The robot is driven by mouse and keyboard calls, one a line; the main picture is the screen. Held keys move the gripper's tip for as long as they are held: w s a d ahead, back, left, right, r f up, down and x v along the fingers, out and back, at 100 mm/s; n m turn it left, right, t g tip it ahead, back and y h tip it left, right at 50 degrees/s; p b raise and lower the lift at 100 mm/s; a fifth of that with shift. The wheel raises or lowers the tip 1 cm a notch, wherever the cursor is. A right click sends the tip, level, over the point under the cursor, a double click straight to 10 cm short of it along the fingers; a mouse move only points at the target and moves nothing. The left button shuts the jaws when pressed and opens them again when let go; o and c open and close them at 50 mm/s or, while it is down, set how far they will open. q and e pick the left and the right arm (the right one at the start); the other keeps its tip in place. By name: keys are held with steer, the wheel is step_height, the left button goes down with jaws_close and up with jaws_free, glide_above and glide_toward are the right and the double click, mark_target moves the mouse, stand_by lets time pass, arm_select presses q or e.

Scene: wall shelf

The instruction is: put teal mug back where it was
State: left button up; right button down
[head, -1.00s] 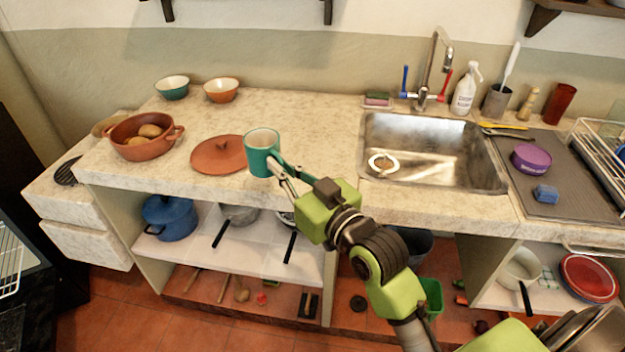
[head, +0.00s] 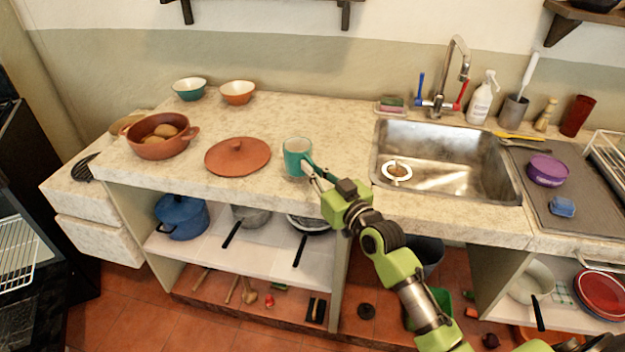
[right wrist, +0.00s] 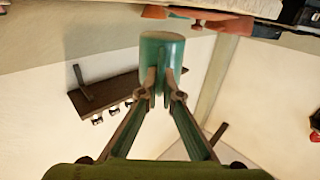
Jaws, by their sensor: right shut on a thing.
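The teal mug (head: 296,157) is upright at the front of the stone counter, right of the flat terracotta lid. My right gripper (head: 312,173) is shut on the mug from its right front side, where the handle is. In the right wrist view the mug (right wrist: 161,55) sits between the two fingertips (right wrist: 160,88). I cannot tell whether its base touches the counter. My left gripper is not in view.
The terracotta lid (head: 238,157) lies left of the mug, with a terracotta pot (head: 160,148) beyond it. The sink (head: 445,165) is to the right. The counter (head: 310,115) behind the mug is clear.

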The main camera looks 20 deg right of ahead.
steer(key=shift+w+d+f, duration=0.1)
steer(key=shift+w+f, duration=0.05)
steer(key=shift+f, duration=0.05)
steer(key=shift+w+d+f, duration=0.1)
steer(key=shift+w+f, duration=0.05)
steer(key=shift+f, duration=1.55)
steer(key=shift+f, duration=0.15)
steer(key=c, duration=2.2)
jaws_free()
steer(key=shift+c, duration=0.2)
